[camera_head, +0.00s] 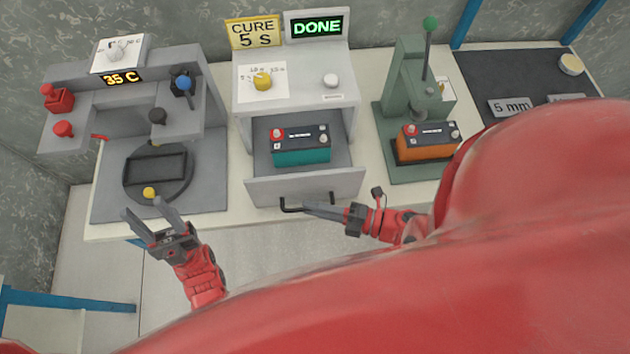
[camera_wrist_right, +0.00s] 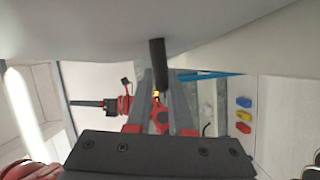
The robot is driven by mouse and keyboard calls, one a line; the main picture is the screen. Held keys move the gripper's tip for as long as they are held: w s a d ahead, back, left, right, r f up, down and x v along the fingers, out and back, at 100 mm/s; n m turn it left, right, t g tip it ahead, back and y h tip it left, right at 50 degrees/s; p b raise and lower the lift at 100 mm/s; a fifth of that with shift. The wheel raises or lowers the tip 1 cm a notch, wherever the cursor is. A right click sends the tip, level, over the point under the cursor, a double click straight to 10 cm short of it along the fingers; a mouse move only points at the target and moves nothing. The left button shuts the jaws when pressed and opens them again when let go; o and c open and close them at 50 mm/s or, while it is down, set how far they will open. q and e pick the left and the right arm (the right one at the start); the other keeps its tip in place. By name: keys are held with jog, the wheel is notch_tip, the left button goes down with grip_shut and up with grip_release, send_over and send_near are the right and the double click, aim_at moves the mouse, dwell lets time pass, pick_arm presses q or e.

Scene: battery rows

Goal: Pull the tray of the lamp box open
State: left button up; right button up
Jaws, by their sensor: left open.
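The lamp box (camera_head: 290,105) stands mid-bench, with a green DONE sign and a CURE 5 S sign on top. Its grey tray (camera_head: 305,187) is out at the front, showing a teal battery (camera_head: 300,150) inside. The tray's dark handle (camera_head: 291,207) is on the front panel. My right gripper (camera_head: 308,208) is at the handle; in the right wrist view its fingers (camera_wrist_right: 160,82) close on both sides of the dark handle bar (camera_wrist_right: 158,58). My left gripper (camera_head: 145,208) is open and empty, in front of the left station.
Left is a grey station (camera_head: 135,110) reading 35 C, with a round turntable (camera_head: 160,175). Right is a green press (camera_head: 405,90) with an orange battery (camera_head: 427,143). A dark mat (camera_head: 500,75) lies far right. Floor is free before the bench.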

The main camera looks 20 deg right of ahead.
jog(key=o, duration=0.3)
jog(key=b+v, duration=0.1)
jog(key=v, duration=1.6)
jog(key=shift+s+d+b, duration=0.15)
jog(key=shift+b, duration=0.15)
